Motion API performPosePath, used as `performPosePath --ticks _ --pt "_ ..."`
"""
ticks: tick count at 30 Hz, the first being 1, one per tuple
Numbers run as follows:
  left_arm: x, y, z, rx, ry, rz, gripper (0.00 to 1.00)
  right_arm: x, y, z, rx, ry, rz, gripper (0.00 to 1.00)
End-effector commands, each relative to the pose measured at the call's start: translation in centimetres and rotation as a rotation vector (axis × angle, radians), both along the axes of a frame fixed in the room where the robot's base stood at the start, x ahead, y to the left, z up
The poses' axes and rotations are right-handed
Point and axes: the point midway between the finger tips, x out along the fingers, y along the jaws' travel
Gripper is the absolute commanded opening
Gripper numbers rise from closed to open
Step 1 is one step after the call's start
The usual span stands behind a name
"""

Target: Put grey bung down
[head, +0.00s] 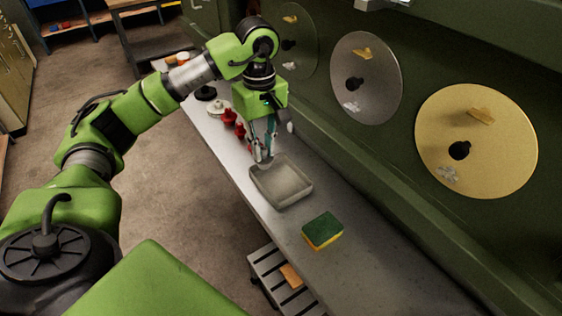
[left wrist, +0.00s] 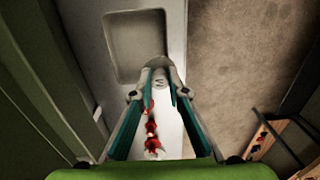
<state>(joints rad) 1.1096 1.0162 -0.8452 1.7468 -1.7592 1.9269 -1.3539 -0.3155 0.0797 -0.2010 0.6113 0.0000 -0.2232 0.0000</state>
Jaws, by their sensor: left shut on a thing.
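My left gripper (head: 262,157) is over the far left corner of the shallow grey tray (head: 304,195) on the bench. Its fingers are shut on the grey bung (left wrist: 158,78), a pale, rounded piece between the fingertips in the left wrist view. In the head view the bung is small and partly hidden by the fingers; I cannot tell whether it touches the tray. In the left wrist view the tray (left wrist: 112,40) lies just beyond the fingertips and looks empty. My right gripper is not in view.
Red pieces (head: 229,117) and a white piece (head: 217,107) stand on the bench behind the gripper. A green and yellow sponge (head: 323,230) lies nearer. The green wall with round panels (head: 477,140) borders the bench on the right. The near bench is clear.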

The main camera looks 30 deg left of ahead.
Motion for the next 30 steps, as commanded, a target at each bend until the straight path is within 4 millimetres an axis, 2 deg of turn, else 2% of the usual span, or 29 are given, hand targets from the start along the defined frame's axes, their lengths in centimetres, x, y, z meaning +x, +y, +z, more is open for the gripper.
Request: performPosePath --ticks 1,3,9,14,18,21,28,29,30 --pt "0.5 -0.5 -0.9 -0.002 0.008 0.000 0.00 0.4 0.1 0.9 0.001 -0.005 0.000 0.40" --pt "1.4 -1.0 -2.2 0.000 0.007 0.000 0.00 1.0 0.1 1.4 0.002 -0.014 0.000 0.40" --pt "2.8 -1.9 -4.4 0.000 0.002 0.001 0.00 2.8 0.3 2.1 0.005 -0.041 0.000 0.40" --pt "3.6 -2.6 -5.5 -0.001 0.004 -0.001 0.00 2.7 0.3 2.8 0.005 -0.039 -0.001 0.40" --pt "3.5 -2.4 -7.4 0.001 0.005 0.002 0.00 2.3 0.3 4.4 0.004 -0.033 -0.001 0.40" --pt "3.6 -2.4 -8.4 0.000 0.003 0.000 0.00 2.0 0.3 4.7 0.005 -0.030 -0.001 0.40" --pt "3.6 -2.4 -8.7 0.001 0.001 0.000 0.00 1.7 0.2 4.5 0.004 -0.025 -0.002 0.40" --pt "3.6 -2.4 -8.7 0.001 0.001 0.000 0.23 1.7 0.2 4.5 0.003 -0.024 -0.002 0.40" --pt "3.6 -2.4 -8.7 0.001 0.001 0.000 0.32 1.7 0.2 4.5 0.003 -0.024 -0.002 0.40"
